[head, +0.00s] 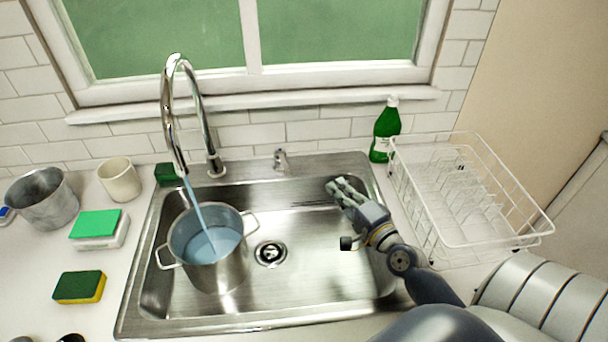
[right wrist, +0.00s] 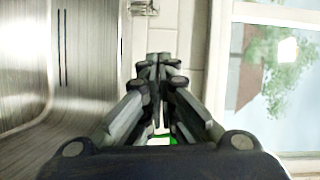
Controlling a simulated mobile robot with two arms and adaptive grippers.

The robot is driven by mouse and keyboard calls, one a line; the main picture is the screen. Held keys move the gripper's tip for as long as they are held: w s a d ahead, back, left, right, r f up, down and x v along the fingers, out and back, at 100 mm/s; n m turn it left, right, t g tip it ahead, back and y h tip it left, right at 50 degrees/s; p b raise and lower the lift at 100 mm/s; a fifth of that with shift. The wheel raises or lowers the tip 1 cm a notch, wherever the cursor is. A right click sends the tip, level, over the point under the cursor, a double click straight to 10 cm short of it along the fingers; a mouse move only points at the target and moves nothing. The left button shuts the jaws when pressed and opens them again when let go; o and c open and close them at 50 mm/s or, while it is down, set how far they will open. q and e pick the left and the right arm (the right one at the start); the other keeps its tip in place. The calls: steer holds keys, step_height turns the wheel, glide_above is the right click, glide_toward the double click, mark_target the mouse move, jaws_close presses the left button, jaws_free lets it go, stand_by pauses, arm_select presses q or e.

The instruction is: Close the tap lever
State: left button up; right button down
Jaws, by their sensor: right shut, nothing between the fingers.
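The tall chrome tap (head: 188,100) stands behind the sink, and a stream of water runs from its spout into a metal pot (head: 221,262) in the sink. A small chrome lever fitting (head: 281,160) stands on the sink's back ledge, right of the tap. My right gripper (head: 339,186) is over the sink's back right part, right of this fitting and apart from it. Its fingers are shut and empty, and also show in the right wrist view (right wrist: 160,65). A chrome fitting (right wrist: 143,8) shows at that view's top edge. My left gripper is not in view.
A green bottle (head: 386,130) stands behind my right gripper, and a white wire dish rack (head: 470,245) is to the right. A cup (head: 119,179), a bucket (head: 44,199) and sponges (head: 80,287) sit left of the sink. The window sill (head: 260,106) is behind.

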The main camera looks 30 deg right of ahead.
mark_target(284, 164)
arm_select(q)
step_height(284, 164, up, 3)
steer(key=p, duration=0.3)
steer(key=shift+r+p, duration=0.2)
steer(key=shift+p, duration=0.15)
arm_select(e)
steer(key=w+a+n, duration=0.1)
steer(key=w+a, duration=0.2)
steer(key=w, duration=0.7)
steer(key=shift+w+a+f, duration=0.2)
steer(key=shift+w+f, duration=0.1)
steer(key=shift+f, duration=0.05)
